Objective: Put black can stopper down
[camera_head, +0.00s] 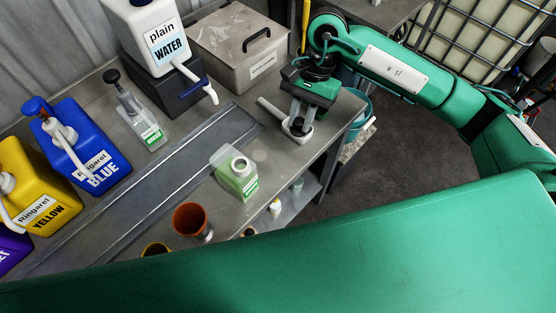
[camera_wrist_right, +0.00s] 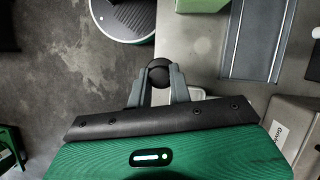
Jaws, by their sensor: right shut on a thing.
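My right gripper (camera_head: 298,127) points down near the right end of the metal table. Its fingers are shut on the black can stopper (camera_wrist_right: 158,70), a dark round piece between the fingertips in the right wrist view. In the head view the stopper (camera_head: 297,126) is small and partly hidden by the fingers. A white dish with a handle (camera_head: 270,107) lies under the gripper. I cannot tell whether the stopper touches the dish. A translucent can with green liquid (camera_head: 238,184) stands at the table's front edge, its white neck upward. My left gripper is not in view.
A grey lidded box (camera_head: 237,52) and a white water canister (camera_head: 152,35) stand behind. Blue (camera_head: 92,150) and yellow (camera_head: 35,190) canisters stand left. An orange-brown cup (camera_head: 190,220) is near the front edge. A metal rail strip (camera_head: 170,180) runs along the table.

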